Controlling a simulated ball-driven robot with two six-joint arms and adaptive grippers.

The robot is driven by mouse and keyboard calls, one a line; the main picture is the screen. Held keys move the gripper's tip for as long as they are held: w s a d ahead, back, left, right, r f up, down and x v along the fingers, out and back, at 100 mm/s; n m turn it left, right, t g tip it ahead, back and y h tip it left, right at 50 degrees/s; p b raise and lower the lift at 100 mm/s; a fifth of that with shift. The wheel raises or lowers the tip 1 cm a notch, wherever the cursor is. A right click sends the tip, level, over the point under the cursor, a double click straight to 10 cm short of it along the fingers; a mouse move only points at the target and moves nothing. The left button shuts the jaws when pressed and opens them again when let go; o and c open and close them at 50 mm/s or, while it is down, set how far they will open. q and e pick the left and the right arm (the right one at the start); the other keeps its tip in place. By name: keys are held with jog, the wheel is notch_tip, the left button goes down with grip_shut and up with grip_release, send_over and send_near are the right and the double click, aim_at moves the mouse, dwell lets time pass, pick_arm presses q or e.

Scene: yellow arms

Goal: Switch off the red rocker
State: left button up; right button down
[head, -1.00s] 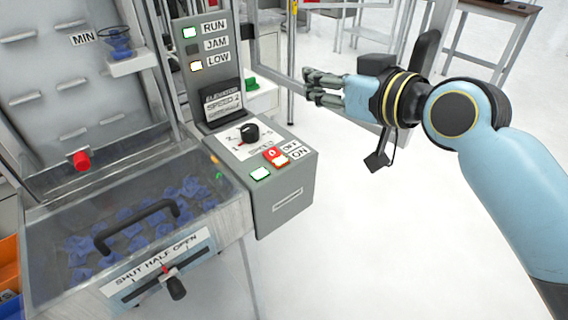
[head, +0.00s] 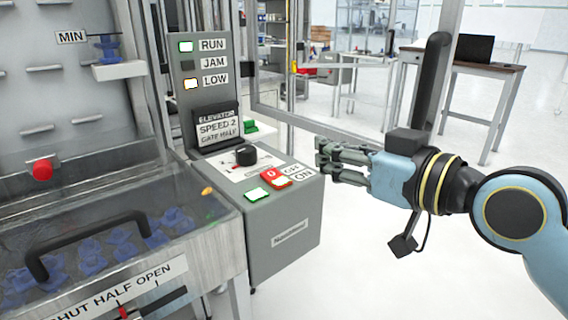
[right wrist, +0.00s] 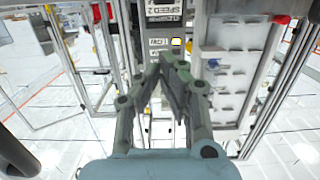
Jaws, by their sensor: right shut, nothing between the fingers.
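The red rocker (head: 271,174) sits on the sloped top of the grey control box, beside the OFF and ON labels. Its upper part is red with a 0 mark, and its lower end by ON looks bright. A lit green button (head: 257,195) is just left of it. My right gripper (head: 320,155) is shut and empty. In the head view it shows to the right of the rocker, apart from it, just beyond the box's right edge. Its closed fingers (right wrist: 165,65) also fill the middle of the right wrist view. My left gripper is not in view.
A black speed knob (head: 246,155) stands behind the rocker. The upright panel (head: 203,100) shows RUN and LOW lit and JAM dark. A clear-covered bin with a black handle (head: 90,240) is at left. Open floor lies right of the box.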

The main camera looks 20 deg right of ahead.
jog(key=shift+w, duration=0.1)
send_over(284, 176)
jog(key=shift+a+f+b, duration=0.1)
jog(key=shift+f+b, duration=0.2)
jog(key=shift+f, duration=0.3)
notch_tip(284, 176, down, 3)
jog(key=shift+b, duration=0.35)
jog(key=shift+f, duration=0.55)
